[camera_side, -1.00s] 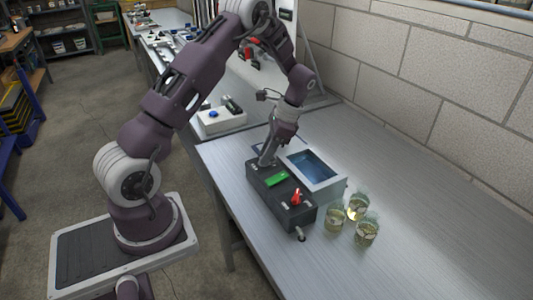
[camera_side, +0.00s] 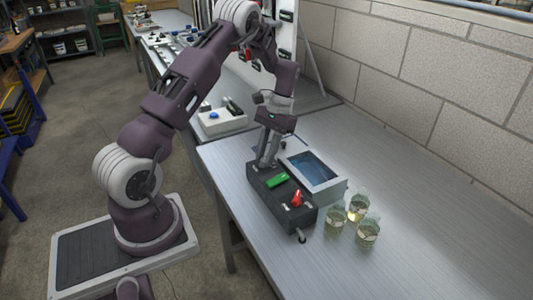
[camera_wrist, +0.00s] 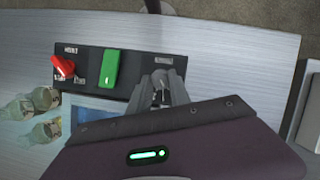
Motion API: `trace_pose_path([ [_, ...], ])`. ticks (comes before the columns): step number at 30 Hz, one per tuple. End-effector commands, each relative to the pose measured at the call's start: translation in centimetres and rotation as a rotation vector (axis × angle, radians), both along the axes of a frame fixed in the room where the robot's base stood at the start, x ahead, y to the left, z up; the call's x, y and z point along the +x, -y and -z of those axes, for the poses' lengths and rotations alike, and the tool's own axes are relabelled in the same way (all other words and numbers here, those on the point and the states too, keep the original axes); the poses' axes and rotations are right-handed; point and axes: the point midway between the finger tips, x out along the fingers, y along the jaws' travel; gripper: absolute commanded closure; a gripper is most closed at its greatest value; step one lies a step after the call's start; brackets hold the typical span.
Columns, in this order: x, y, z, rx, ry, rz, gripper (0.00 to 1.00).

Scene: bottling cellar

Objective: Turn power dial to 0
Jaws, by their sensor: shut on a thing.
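A black control box (camera_side: 283,207) stands on the metal bench. It carries a green switch (camera_side: 277,180) in the middle and a red knob (camera_side: 296,198) at the near end. The wrist view also shows the green switch (camera_wrist: 110,69) and the red knob (camera_wrist: 64,66). My gripper (camera_side: 266,163) points down at the far end of the box. Its fingers are shut on a small dark dial there, seen between the fingertips in the wrist view (camera_wrist: 163,86). The fingers hide most of the dial, and I cannot read its setting.
A grey basin (camera_side: 316,171) with a blue inside stands right beside the box. Several glass jars (camera_side: 357,207) stand to its right. A white box with a blue button (camera_side: 220,121) is behind, to the left. The right part of the bench is clear.

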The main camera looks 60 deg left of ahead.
Motion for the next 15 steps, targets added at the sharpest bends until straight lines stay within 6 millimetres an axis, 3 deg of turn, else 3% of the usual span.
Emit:
trace_pose_path([
  [15, -0.01, -0.09, 0.0, 0.001, 0.001, -0.064, 1.0],
])
